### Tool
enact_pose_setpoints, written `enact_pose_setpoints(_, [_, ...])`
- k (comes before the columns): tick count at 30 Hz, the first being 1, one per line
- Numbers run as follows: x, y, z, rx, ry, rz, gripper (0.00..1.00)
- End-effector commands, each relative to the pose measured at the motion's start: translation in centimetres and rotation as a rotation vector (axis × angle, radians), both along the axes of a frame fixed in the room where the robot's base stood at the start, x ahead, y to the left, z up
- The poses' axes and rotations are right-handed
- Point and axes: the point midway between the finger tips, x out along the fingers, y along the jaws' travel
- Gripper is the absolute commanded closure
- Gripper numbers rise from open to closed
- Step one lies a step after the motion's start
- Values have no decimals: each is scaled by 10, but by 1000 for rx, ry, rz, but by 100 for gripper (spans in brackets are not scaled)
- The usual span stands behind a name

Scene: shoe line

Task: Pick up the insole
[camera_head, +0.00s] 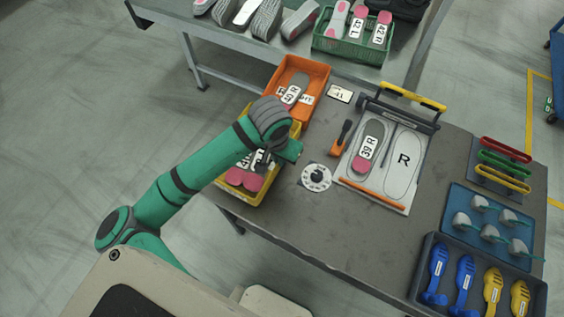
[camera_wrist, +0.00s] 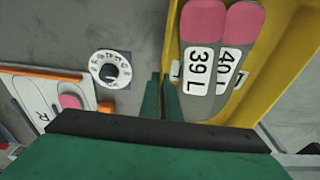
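Insoles with pink heels and white labels lie in a yellow bin (camera_head: 262,194). In the wrist view, the insole marked 39 L (camera_wrist: 201,65) lies beside the insole marked 40 L (camera_wrist: 236,55), partly over each other, inside the yellow bin (camera_wrist: 287,62). My gripper (camera_wrist: 161,76) is at the bin's edge, left of the 39 L insole in that view. Its two green fingers are close together, with no insole seen between them. In the head view my wrist hides part of the bin and the fingertips are hard to make out.
An orange bin (camera_head: 318,76) with insoles stands behind the yellow bin. A round dial (camera_head: 316,178) and a fixture board (camera_head: 371,191) holding a 39 R insole (camera_head: 368,147) lie to the right. A blue tray (camera_head: 466,222) stands farther right. The table's front middle is clear.

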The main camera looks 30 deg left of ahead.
Motion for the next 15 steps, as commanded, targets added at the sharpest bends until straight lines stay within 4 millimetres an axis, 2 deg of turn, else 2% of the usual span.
enact_pose_setpoints(5, [6, -2, -8, 0, 0, 0, 100])
enact_pose_setpoints(12, [9, -2, -38, 1, 1, 2, 100])
enact_pose_setpoints(15, [9, -2, -43, 1, 0, 1, 100])
